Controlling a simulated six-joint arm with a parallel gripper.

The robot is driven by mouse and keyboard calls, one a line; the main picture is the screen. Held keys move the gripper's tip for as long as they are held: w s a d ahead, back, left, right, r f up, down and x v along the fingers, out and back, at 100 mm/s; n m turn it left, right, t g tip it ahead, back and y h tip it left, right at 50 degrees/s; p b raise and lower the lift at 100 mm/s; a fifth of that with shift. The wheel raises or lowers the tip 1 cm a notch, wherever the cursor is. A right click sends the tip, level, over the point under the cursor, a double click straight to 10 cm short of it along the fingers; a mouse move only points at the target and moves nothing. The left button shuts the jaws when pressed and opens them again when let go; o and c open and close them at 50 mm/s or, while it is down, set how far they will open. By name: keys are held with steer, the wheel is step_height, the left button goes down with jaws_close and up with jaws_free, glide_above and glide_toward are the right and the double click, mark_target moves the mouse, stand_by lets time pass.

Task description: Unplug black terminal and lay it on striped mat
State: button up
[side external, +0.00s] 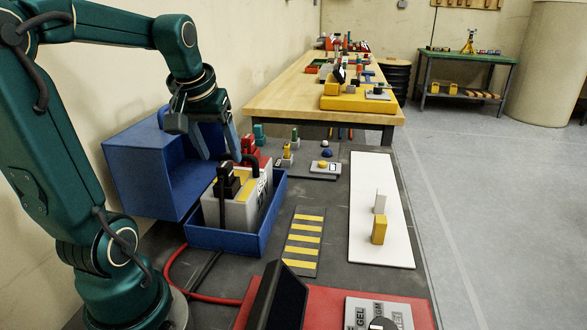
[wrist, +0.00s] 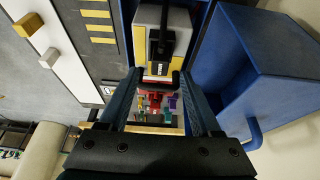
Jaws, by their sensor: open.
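The black terminal (side external: 228,181) stands upright on the yellow-marked top of a grey battery (side external: 243,208). In the wrist view the black terminal (wrist: 158,48) sits on the battery top, beyond my fingertips. My gripper (side external: 222,155) is open and empty, above the battery, with its fingers pointing down. In the wrist view my gripper (wrist: 160,76) has its two blue fingers apart, and a dark bar or cable shows between the tips. The striped mat (side external: 303,243), dark grey with yellow bars, lies empty right of the battery; it also shows in the wrist view (wrist: 100,25).
The battery stands in a blue tray (side external: 270,212). A blue box (side external: 150,172) stands close to its left. A white strip (side external: 370,225) with a yellow block and a white block lies right of the mat. A red cable (side external: 200,296) runs in front.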

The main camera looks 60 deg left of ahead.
mark_target(224, 165)
steer(key=shift+x, duration=2.4)
steer(key=shift+c, duration=0.3)
jaws_close()
